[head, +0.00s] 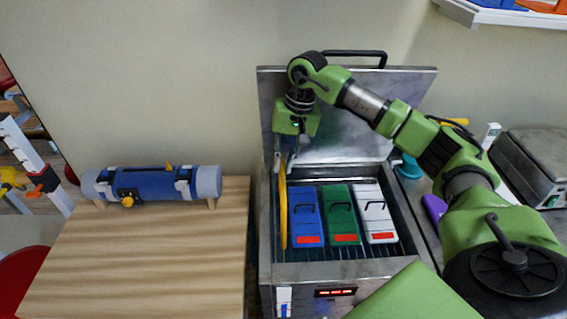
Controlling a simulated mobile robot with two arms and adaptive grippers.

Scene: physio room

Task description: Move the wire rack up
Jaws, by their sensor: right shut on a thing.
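The wire rack (345,253) is a set of thin dark bars inside the open steel tank (268,235). A blue pack (306,212), a green pack (341,214) and a white pack (375,208) stand side by side in it. A narrow yellow upright piece (283,212) shows nearly edge-on at the rack's left side; I cannot tell whether it is joined to the rack. My right gripper (288,164) points down and is shut on the top of this yellow piece. Its fingertips are small and partly hidden. My left gripper is out of view.
The tank's lid (400,105) stands open behind my right arm. A wooden table (140,255) to the left is mostly bare, with a blue roll (150,185) at its back. A grey appliance (535,160) stands at right, below a wall shelf (500,17).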

